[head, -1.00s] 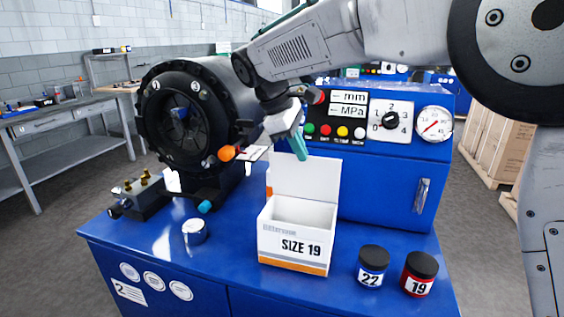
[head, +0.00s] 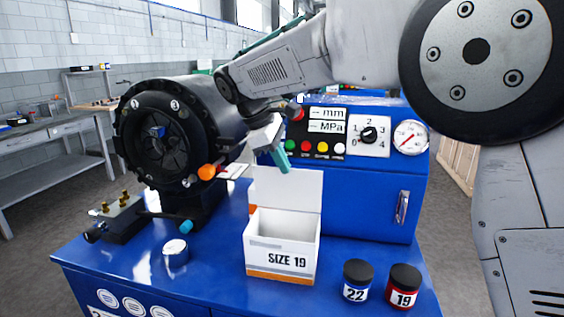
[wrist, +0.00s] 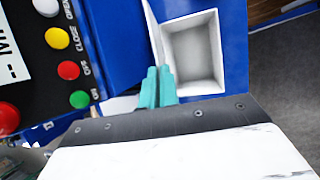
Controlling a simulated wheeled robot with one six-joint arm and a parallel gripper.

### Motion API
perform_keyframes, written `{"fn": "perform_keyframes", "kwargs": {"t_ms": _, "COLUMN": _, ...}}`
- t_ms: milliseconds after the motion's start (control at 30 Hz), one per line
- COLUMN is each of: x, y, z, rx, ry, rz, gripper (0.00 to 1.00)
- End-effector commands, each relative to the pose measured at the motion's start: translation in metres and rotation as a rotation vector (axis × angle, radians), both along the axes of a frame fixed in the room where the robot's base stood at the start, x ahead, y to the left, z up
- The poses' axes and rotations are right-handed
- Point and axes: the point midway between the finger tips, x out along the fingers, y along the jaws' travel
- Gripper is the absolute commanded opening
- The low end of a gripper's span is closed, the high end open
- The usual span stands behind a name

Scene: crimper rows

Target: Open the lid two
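A white open-top box labelled "SIZE 19" (head: 281,262) stands on the blue bench, and its empty inside shows in the wrist view (wrist: 194,55). Its white lid (head: 303,190) stands upright at the back edge; in the wrist view it is a thin pale strip beside the opening. My gripper (head: 281,160) is at the lid's top edge, a teal fingertip overlapping it. In the wrist view its teal fingers (wrist: 157,88) are together. I cannot tell whether the lid edge is between them. No marking "two" is readable on the lid.
Jars labelled 22 (head: 358,281) and 19 (head: 403,287) stand right of the box. A blue control panel (head: 365,195) stands behind. A small round tin (head: 175,253) sits left.

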Motion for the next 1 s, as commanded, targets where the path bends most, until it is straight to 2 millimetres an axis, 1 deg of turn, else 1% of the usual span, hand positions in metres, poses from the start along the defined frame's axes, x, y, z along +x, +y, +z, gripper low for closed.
{"fn": "perform_keyframes", "kwargs": {"t_ms": 433, "x": 0.0, "y": 0.0, "z": 0.0, "rx": 0.0, "ry": 0.0, "rz": 0.0, "gripper": 0.0}}
{"fn": "perform_keyframes", "kwargs": {"t_ms": 467, "x": 0.0, "y": 0.0, "z": 0.0, "rx": 0.0, "ry": 0.0, "rz": 0.0, "gripper": 0.05}}
{"fn": "perform_keyframes", "kwargs": {"t_ms": 500, "x": 0.0, "y": 0.0, "z": 0.0, "rx": 0.0, "ry": 0.0, "rz": 0.0, "gripper": 0.17}}
{"fn": "perform_keyframes", "kwargs": {"t_ms": 533, "x": 0.0, "y": 0.0, "z": 0.0, "rx": 0.0, "ry": 0.0, "rz": 0.0, "gripper": 0.25}}
{"fn": "perform_keyframes", "kwargs": {"t_ms": 833, "x": 0.0, "y": 0.001, "z": 0.001, "rx": 0.0, "ry": -0.001, "rz": 0.0, "gripper": 0.25}}
{"fn": "perform_keyframes", "kwargs": {"t_ms": 933, "x": -0.001, "y": 0.004, "z": 0.008, "rx": 0.001, "ry": -0.002, "rz": 0.001, "gripper": 0.25}}
{"fn": "perform_keyframes", "kwargs": {"t_ms": 1000, "x": -0.002, "y": 0.009, "z": 0.018, "rx": 0.001, "ry": -0.003, "rz": 0.002, "gripper": 0.25}}
